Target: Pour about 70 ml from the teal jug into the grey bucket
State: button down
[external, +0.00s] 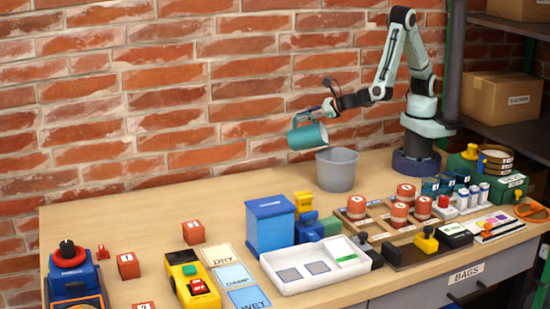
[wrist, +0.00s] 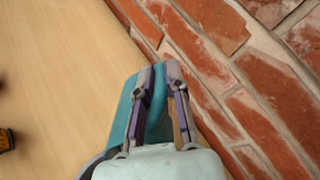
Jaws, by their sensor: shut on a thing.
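The teal jug (external: 308,136) is held in the air to the upper left of the grey bucket, tilted well over onto its side. My gripper (external: 331,108) is shut on the jug's handle. In the wrist view my gripper (wrist: 160,85) has its two fingers close together, with the teal jug (wrist: 122,110) beside and between them. The grey bucket (external: 337,173) stands upright on the table, below and to the right of the jug. I cannot see any liquid in the jug or the bucket, and no stream shows.
A brick wall (external: 150,90) runs close behind the jug. A blue box (external: 270,225), a white tray (external: 315,266) and several orange-red weights (external: 398,213) stand nearer the front. The table (external: 150,205) left of the bucket is clear.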

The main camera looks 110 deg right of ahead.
aim_at(294, 123)
jog(key=shift+s+a+r+t+h+p, duration=0.2)
jog(key=shift+a+r+t+h+p, duration=0.05)
jog(key=shift+t+h+p, duration=0.1)
dwell(0.5)
jog(key=shift+s+a+r, duration=0.15)
jog(key=shift+s+a, duration=0.15)
jog(key=shift+s, duration=0.1)
jog(key=shift+w+d, duration=0.1)
jog(key=shift+d, duration=0.05)
jog(key=w+d+f+g+y, duration=0.1)
jog(key=w+f+g+y, duration=0.1)
jog(key=shift+w+d+f+g, duration=0.1)
jog(key=shift+d+f+g, duration=0.15)
jog(key=shift+d+g, duration=0.15)
jog(key=shift+w+d+g+y, duration=0.4)
jog(key=shift+g+y, duration=0.15)
jog(key=shift+y, duration=0.3)
jog(key=shift+w+d+f+g+y, duration=0.15)
jog(key=shift+f+g+y, duration=0.15)
jog(key=shift+f+g, duration=0.15)
jog(key=shift+w+f, duration=0.1)
jog(key=shift+f, duration=0.25)
dwell(0.8)
jog(key=shift+d, duration=0.1)
